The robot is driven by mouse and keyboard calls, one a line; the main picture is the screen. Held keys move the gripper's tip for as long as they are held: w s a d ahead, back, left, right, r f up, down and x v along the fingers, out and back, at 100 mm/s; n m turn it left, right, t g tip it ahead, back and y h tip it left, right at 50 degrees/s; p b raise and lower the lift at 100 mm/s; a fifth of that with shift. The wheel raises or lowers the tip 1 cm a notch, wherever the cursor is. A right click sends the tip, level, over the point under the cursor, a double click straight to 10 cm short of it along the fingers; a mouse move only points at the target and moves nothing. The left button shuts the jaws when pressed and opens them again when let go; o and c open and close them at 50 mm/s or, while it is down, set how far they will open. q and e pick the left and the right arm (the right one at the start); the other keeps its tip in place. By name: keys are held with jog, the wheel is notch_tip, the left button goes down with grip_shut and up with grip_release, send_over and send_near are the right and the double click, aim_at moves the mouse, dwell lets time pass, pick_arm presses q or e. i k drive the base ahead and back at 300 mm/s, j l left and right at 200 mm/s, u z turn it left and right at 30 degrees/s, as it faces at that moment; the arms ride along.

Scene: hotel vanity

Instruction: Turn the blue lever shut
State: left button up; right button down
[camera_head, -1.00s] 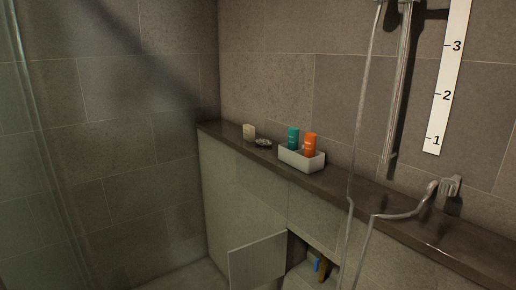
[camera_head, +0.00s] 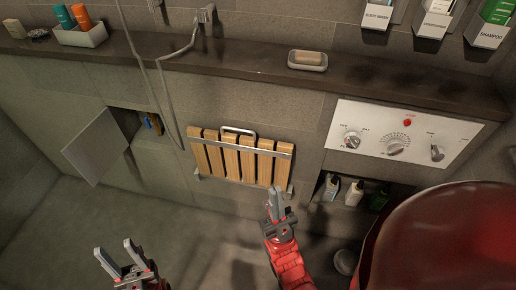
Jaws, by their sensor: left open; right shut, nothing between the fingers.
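The blue lever (camera_head: 148,122) is small in the head view. It sits inside an opening in the low tiled wall at the left, beside a brown-orange part. The square access door (camera_head: 97,147) of that opening stands open to its left. How the lever is turned is too small to tell. My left gripper (camera_head: 115,254) is open and empty at the bottom left, below the opening and apart from it. My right gripper (camera_head: 273,196) is shut and empty, in front of the folded wooden seat and to the right of the opening.
A slatted wooden seat (camera_head: 240,158) is folded against the wall. A shower hose (camera_head: 165,80) hangs between it and the opening. A control panel (camera_head: 402,134) and a niche of bottles (camera_head: 356,192) are at the right. The ledge carries a soap dish (camera_head: 307,61) and white caddy (camera_head: 84,36). Floor at left is clear.

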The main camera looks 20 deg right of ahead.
aim_at(147, 121)
jog(key=k+l+z, duration=0.1)
jog(key=k+l, duration=0.2)
jog(key=k+l+z, duration=0.1)
jog(key=k+l, duration=0.15)
jog(key=l, duration=0.2)
jog(key=i+j, duration=0.35)
jog(key=j, duration=0.15)
jog(key=u, duration=1.25)
jog(key=i+l+u, duration=0.15)
jog(key=l, duration=0.2)
jog(key=i+l+u, duration=0.3)
jog(key=l, duration=0.45)
jog(key=i+l+u, duration=0.15)
jog(key=l, duration=0.25)
jog(key=i, duration=0.1)
